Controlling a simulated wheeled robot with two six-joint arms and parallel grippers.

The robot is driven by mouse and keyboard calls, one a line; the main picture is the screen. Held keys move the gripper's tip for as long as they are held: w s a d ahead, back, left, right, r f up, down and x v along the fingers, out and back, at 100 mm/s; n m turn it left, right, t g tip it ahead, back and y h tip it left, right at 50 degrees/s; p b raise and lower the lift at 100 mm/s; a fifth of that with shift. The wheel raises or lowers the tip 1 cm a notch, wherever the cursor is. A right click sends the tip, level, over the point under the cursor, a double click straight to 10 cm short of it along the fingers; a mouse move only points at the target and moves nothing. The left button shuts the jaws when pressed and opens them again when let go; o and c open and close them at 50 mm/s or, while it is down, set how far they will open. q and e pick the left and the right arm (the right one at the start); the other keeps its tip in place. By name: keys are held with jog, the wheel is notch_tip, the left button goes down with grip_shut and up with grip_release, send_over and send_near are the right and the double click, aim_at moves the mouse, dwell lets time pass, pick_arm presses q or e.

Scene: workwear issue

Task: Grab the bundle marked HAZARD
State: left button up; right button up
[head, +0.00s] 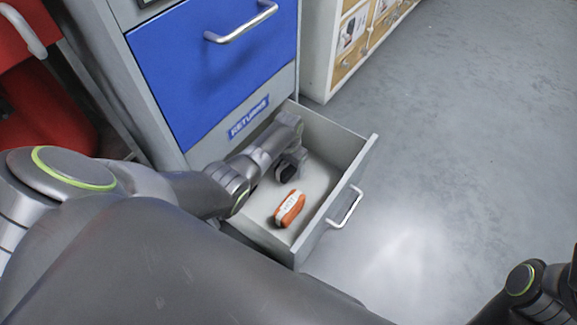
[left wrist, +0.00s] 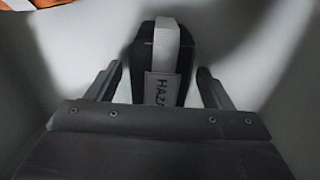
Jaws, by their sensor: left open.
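The bundle marked HAZARD is black with a grey band; only the letters "HAZ" and part of another show. In the left wrist view the HAZARD bundle (left wrist: 143,62) lies between the two open fingers of my left gripper (left wrist: 158,82), with a gap on each side. In the head view the black bundle (head: 285,173) lies in the open drawer (head: 318,224). My left gripper (head: 294,160) reaches down over it, partly hiding it. My right gripper is outside the picture; only part of that arm shows at the lower right.
An orange bundle with a white label (head: 290,208) lies in the same drawer, nearer its front. A corner of it shows in the left wrist view (left wrist: 18,4). The drawer walls enclose the gripper. The blue-fronted cabinet with a RETURNS label (head: 249,117) rises behind.

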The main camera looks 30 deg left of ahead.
pick_arm(q)
jog(key=shift+c, duration=0.2)
jog(key=c, duration=1.1)
jog(key=shift+r, duration=0.1)
